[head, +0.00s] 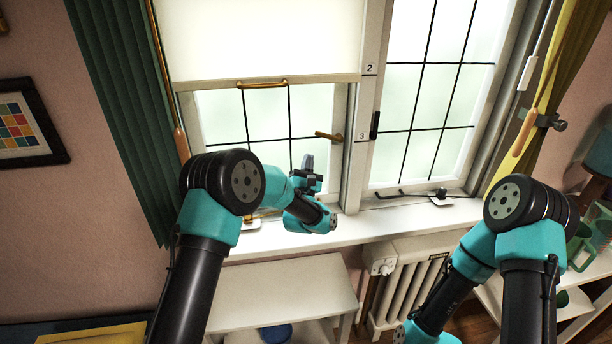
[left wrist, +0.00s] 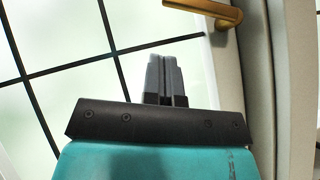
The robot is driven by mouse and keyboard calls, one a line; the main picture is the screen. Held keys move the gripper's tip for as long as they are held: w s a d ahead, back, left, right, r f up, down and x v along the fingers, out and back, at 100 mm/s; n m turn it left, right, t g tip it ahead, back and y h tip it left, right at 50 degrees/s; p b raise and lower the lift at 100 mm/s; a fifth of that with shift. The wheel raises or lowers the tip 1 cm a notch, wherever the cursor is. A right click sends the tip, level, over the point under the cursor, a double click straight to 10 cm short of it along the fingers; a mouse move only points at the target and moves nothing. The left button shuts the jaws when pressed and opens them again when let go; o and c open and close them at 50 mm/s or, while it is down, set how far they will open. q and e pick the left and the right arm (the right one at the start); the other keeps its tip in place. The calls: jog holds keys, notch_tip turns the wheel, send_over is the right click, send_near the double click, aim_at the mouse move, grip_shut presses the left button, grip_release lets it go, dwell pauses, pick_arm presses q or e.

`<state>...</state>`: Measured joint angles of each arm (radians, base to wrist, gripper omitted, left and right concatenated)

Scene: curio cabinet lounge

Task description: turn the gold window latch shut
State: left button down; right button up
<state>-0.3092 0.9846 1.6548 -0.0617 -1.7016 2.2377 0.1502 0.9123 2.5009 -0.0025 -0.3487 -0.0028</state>
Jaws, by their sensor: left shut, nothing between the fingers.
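The gold window latch (head: 328,136) sits on the right frame of the left window, its handle pointing left and slightly up, roughly horizontal. It also shows at the top of the left wrist view (left wrist: 205,9), partly cut off by the picture edge. My left gripper (head: 307,163) is in front of the left window pane, below and to the left of the latch. Its grey fingers (left wrist: 165,62) are shut with nothing between them, apart from the latch. My right arm reaches down at the lower right; its gripper is out of the picture.
A white blind (head: 262,40) with a gold pull (head: 262,84) hangs above the latch. A white sill (head: 390,218) runs below the windows, with a dark stay (head: 405,194) on the right one. A radiator (head: 405,285) and white shelf (head: 285,282) stand below. A green curtain (head: 120,100) hangs left.

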aim_at(329, 135)
pick_arm(q)
jog(key=shift+w+d+r, duration=0.25)
jog(key=shift+w+r, duration=0.05)
jog(key=shift+r, duration=0.5)
jog(key=shift+w+d+r, duration=0.25)
jog(key=shift+d+r, duration=0.05)
jog(key=shift+r, duration=0.55)
jog(key=shift+w+d+r, duration=0.25)
jog(key=shift+w+r, duration=0.05)
jog(key=shift+r, duration=0.5)
jog(key=shift+r+m+h, duration=0.25)
jog(key=shift+m+h, duration=0.35)
jog(key=shift+m, duration=0.2)
